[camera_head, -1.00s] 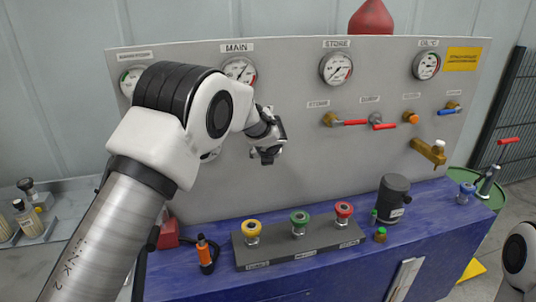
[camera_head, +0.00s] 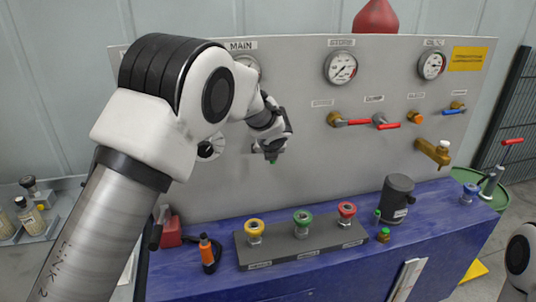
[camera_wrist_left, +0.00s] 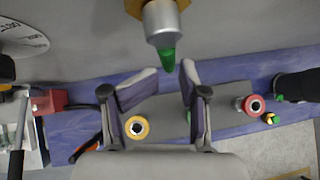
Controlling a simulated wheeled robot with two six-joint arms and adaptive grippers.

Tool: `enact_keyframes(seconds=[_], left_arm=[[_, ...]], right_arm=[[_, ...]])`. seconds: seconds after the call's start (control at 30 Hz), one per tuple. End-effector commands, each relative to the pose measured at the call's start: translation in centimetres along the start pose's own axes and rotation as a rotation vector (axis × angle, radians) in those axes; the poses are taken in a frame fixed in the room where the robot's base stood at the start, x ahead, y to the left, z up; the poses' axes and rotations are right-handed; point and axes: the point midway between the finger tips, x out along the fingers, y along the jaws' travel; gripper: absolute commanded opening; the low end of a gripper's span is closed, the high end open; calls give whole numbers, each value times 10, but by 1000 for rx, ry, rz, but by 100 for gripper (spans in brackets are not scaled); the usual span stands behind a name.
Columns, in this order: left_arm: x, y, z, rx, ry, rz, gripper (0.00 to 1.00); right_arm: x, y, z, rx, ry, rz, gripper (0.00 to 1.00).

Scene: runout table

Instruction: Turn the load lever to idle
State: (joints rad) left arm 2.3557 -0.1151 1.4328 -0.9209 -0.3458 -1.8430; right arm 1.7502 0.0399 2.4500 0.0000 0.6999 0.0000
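A fitting with a brass base, a silver barrel and a green tip (camera_wrist_left: 167,55) sticks out from the grey panel at the top of the left wrist view; it looks like the lever, but no label on it is readable. In the head view only a bit of green (camera_head: 273,161) shows under my left gripper (camera_head: 271,150). In the left wrist view my left gripper (camera_wrist_left: 168,80) is open, its two fingers apart, with the green tip between and just beyond the fingertips. I cannot tell whether they touch it. My right gripper is out of view.
A dial (camera_head: 209,147) is partly behind my left arm. Gauges, red-handled valves (camera_head: 387,124) and a brass tap (camera_head: 433,151) are on the panel. Yellow, green and red knobs (camera_head: 347,211), an orange-black tool (camera_head: 208,252) and a dark canister (camera_head: 396,197) stand on the blue bench.

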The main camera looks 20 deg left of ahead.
Motion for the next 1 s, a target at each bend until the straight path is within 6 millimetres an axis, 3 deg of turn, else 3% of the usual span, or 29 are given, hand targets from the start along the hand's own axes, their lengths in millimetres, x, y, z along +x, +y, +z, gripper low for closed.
enact_keyframes(seconds=[0.1,0.3,0.6,0.63,0.7,0.73,0.77,0.87,1.0], left_arm=[[-34,0,1,3,-4,0,42],[-71,0,0,2,-2,1,42],[-78,0,0,1,0,1,42],[-78,0,0,1,0,1,39],[-78,0,0,-13,-1,-1,14],[-78,-4,1,-28,-8,-20,4],[-78,-9,3,-49,-16,-47,0],[-82,-43,10,-208,-44,-227,0],[-98,-96,14,-638,-72,-605,0]], right_arm=[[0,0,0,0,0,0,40],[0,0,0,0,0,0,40],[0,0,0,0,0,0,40],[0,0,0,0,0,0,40],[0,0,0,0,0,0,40],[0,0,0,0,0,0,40],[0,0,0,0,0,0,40],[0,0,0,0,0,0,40],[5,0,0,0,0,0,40]])
